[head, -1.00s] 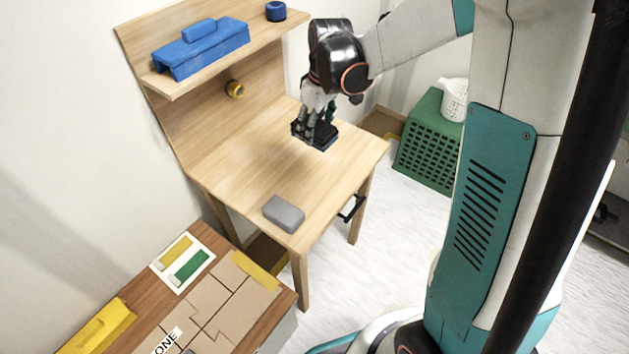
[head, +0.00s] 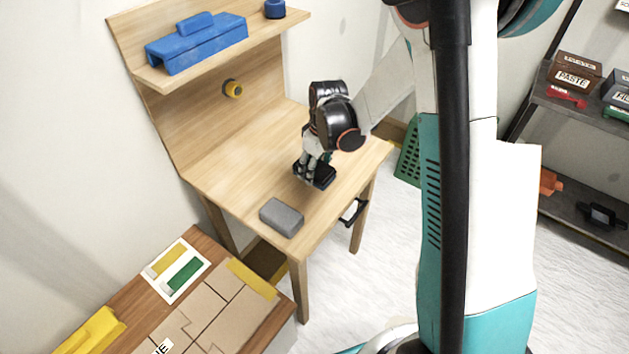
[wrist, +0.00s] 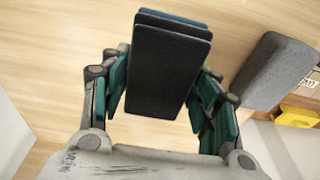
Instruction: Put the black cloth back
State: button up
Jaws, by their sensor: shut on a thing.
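The black cloth (wrist: 170,70) is a flat, dark, folded rectangle in the middle of the wrist view. A dark blue edge (wrist: 178,20) shows behind it, as if in a stack. In the head view the dark cloth (head: 322,176) is at the right half of the wooden table, at my fingertips. My gripper (head: 309,172) points down at it. In the wrist view my gripper (wrist: 163,95) has its teal fingers on either side of the cloth, shut on it. I cannot tell whether it touches the table.
A grey block (head: 282,217) lies near the table's front corner, close to my gripper; it also shows in the wrist view (wrist: 276,70). A shelf with a blue toolbox (head: 197,45) stands behind. The table's left part is clear. A green crate (head: 408,150) stands on the floor beyond.

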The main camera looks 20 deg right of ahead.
aim_at(321, 170)
notch_tip(321, 170, down, 4)
jog(key=shift+f+b, duration=0.2)
jog(key=shift+b, duration=0.65)
jog(key=shift+c, duration=0.9)
jog(key=o, duration=1.3)
jog(key=shift+c, duration=0.2)
jog(key=shift+f, duration=0.15)
jog(key=r+p, duration=0.2)
jog(key=r, duration=0.2)
jog(key=s+d+r+p, duration=0.1)
jog(key=r+p, duration=0.1)
jog(key=r, duration=0.3)
jog(key=s+r+p, duration=0.1)
jog(key=r+p, duration=0.1)
jog(key=r, duration=0.3)
jog(key=shift+d, duration=0.15)
jog(key=s+r+m+t, duration=0.3)
jog(key=s+r, duration=0.6)
jog(key=r, duration=0.3)
jog(key=s+a+r+m+t+h, duration=0.1)
jog(key=s+r+m, duration=0.3)
jog(key=s, duration=0.8)
jog(key=shift+r+t, duration=0.35)
jog(key=shift+t, duration=0.55)
